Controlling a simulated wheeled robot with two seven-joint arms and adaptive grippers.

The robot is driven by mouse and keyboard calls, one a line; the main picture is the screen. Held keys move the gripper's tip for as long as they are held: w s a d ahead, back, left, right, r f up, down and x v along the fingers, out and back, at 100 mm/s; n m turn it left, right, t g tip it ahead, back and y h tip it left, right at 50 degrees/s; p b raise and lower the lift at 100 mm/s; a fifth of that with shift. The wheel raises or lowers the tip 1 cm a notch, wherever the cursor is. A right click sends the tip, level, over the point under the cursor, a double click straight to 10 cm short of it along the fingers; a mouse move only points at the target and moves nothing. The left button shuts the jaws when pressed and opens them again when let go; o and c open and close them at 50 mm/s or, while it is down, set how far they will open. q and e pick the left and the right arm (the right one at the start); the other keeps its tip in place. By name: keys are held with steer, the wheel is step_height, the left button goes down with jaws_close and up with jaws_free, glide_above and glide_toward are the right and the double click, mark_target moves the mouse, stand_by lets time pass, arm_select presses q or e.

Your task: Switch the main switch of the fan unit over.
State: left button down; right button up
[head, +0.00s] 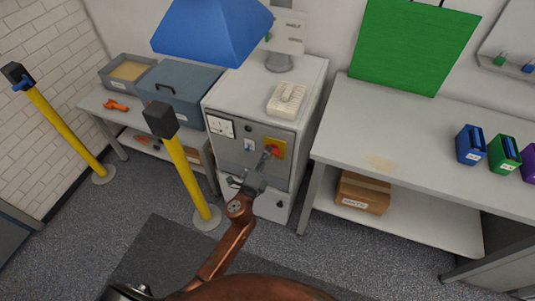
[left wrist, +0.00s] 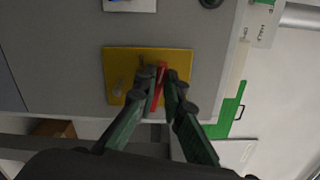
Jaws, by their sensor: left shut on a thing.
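The fan unit is a light grey cabinet (head: 227,98) with a darker front panel. Its main switch is a red handle (head: 274,150) on a yellow plate (head: 283,145), at the upper right of that panel. My left gripper (head: 267,158) is at the switch, coming from below. In the left wrist view the yellow plate (left wrist: 116,66) fills the middle, and my left gripper (left wrist: 158,77) has its two fingers closed around the red handle (left wrist: 158,92). The fingers hide part of the handle. My right gripper is not in view.
A yellow post (head: 187,175) stands close at the left. A workbench (head: 400,140) with several coloured holders stands at the right. A blue hood (head: 213,30) hangs above.

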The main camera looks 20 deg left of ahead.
arm_select(q)
steer(key=shift+f+n, duration=0.25)
steer(key=shift+n, duration=0.95)
steer(key=c, duration=2)
jaws_free()
steer(key=s, duration=1.2)
steer(key=shift+a, duration=0.25)
